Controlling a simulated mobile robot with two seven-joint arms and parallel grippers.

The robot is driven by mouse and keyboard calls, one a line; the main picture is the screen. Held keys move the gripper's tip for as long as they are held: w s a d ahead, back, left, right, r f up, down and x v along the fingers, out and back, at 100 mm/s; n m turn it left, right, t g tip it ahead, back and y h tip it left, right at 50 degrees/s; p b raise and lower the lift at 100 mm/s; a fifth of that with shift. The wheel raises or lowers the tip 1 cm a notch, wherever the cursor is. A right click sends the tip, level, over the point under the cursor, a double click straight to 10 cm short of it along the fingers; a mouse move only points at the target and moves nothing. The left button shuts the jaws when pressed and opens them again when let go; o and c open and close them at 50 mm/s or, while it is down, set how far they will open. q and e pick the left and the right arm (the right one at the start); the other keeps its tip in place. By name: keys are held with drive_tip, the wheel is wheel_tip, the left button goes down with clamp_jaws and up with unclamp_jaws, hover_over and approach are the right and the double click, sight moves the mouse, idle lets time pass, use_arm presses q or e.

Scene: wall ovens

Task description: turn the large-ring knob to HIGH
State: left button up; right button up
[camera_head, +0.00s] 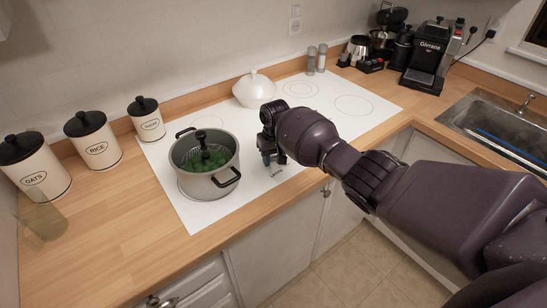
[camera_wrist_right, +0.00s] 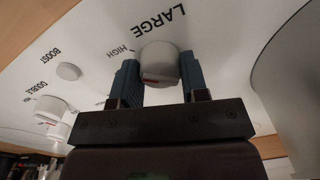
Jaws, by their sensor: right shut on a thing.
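The large-ring knob (camera_wrist_right: 162,62) is a white round knob under the printed word LARGE in the right wrist view. A red mark shows on its side facing my gripper. The word HIGH (camera_wrist_right: 122,51) is printed to its left on the white panel. My right gripper (camera_wrist_right: 161,80) is shut on the knob, with one blue finger on each side. In the head view my right gripper (camera_head: 271,158) is at the front of the white cooktop (camera_head: 206,211), and it hides the knob there. My left gripper is not in view.
A pot (camera_head: 204,165) with green food stands just left of my right gripper. A white lidded dish (camera_head: 254,90) sits behind. Other controls, a BOOST button (camera_wrist_right: 68,71) and a DOUBLE knob (camera_wrist_right: 57,109), lie left in the wrist view. Canisters (camera_head: 93,139) stand at the left.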

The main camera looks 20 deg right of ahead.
sight(274, 156)
drive_tip(key=shift+m, duration=0.5)
drive_tip(key=o, duration=0.9)
wheel_tip(274, 156, up, 11)
drive_tip(key=shift+d+f+b, duration=0.1)
drive_tip(key=shift+d+b, duration=0.05)
drive_tip(key=shift+b, duration=0.15)
idle(0.4)
